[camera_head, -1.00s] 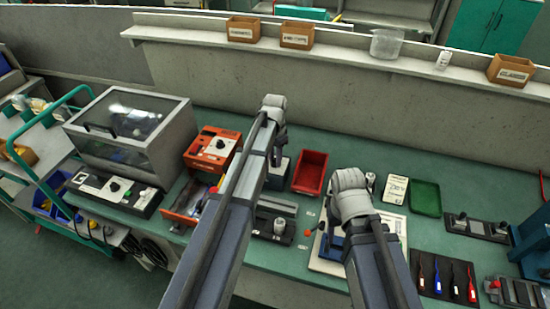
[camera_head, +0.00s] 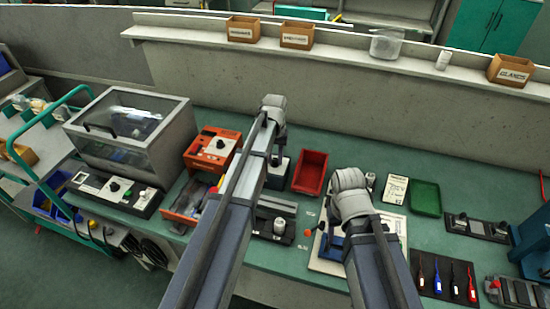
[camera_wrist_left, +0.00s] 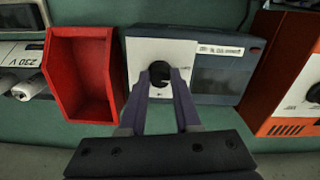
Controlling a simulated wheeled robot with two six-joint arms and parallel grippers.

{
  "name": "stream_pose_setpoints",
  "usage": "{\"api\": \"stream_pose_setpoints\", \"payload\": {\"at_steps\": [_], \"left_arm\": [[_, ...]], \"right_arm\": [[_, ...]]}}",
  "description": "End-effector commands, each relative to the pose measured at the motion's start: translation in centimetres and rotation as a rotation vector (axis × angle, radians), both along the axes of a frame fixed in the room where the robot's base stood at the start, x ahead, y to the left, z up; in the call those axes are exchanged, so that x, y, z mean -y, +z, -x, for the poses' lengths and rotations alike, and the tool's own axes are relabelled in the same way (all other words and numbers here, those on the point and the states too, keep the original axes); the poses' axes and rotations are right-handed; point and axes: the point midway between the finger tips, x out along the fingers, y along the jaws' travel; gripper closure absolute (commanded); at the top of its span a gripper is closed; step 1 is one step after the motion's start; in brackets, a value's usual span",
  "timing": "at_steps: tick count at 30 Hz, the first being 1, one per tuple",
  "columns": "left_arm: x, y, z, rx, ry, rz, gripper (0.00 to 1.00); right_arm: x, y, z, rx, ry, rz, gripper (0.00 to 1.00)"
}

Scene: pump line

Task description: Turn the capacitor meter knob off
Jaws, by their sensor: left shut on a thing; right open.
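The capacitor meter (camera_wrist_left: 215,68) shows in the left wrist view as a grey-blue box with a white panel and a dark display window. Its round black knob (camera_wrist_left: 159,69) sits on the white panel. My left gripper (camera_wrist_left: 163,82) is shut on the knob, one finger on each side, and partly covers it. In the head view the meter (camera_head: 281,172) is mostly hidden behind my left arm. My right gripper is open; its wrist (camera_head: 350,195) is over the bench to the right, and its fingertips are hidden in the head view.
A red bin (camera_wrist_left: 82,75) stands close beside the meter, with an orange instrument (camera_wrist_left: 285,85) on the other side. A clear-lidded chamber (camera_head: 130,125) is at the left of the bench. A green tray (camera_head: 426,198) and several screwdrivers (camera_head: 453,280) lie to the right.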

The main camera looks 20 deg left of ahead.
Motion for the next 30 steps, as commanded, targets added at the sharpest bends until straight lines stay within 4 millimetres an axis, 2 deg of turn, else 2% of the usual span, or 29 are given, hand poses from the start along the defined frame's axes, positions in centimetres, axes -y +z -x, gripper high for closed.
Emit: {"api": "stream_pose_setpoints", "payload": {"at_steps": [10,25,26,30], "left_arm": [[0.0,-0.01,0.02,0.0,0.115,0.0,1.0],[0.0,-0.01,0.03,-0.001,0.131,0.0,1.0],[0.0,-0.01,0.03,-0.001,0.131,0.0,0.66],[0.0,-0.01,0.02,0.0,0.131,0.0,0.51]], "right_arm": [[0.0,-0.01,0.0,0.0,0.0,0.0,0.46],[0.0,-0.01,0.0,0.0,0.0,0.0,0.46],[0.0,-0.01,0.0,0.0,0.0,0.0,0.46],[0.0,-0.01,0.0,0.0,0.0,0.0,0.46]]}}
